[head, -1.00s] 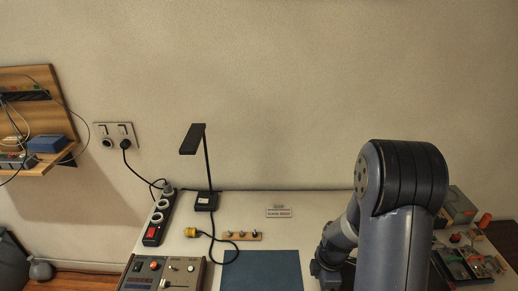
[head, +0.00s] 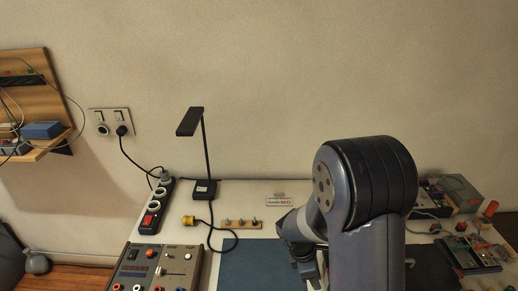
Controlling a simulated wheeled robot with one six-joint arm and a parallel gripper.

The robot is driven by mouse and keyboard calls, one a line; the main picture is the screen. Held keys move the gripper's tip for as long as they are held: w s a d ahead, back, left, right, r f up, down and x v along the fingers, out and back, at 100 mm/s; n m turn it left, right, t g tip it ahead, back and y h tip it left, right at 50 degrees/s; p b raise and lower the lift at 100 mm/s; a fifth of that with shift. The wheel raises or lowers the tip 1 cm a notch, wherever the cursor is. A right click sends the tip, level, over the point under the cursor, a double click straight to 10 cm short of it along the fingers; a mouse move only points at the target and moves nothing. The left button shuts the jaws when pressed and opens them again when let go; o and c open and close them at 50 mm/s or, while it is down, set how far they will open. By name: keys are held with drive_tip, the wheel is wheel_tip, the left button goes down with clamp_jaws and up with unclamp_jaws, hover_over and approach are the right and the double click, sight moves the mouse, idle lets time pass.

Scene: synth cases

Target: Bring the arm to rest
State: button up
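My arm stands in the right half of the head view, over the right part of the workbench (head: 258,193). A large dark rounded joint fills the space in front of the bench, and a lower link reaches down and left beside the blue mat (head: 262,268). The end of the arm runs toward the bottom of the picture, and the fingers of my gripper are hidden or out of frame.
A desk lamp (head: 205,150), a power strip (head: 157,203) and a yellow plug (head: 189,221) on a black cable stand at the left. A control box (head: 160,268) is at front left. Electronics boxes (head: 455,192) crowd the right side. The mat's visible part is bare.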

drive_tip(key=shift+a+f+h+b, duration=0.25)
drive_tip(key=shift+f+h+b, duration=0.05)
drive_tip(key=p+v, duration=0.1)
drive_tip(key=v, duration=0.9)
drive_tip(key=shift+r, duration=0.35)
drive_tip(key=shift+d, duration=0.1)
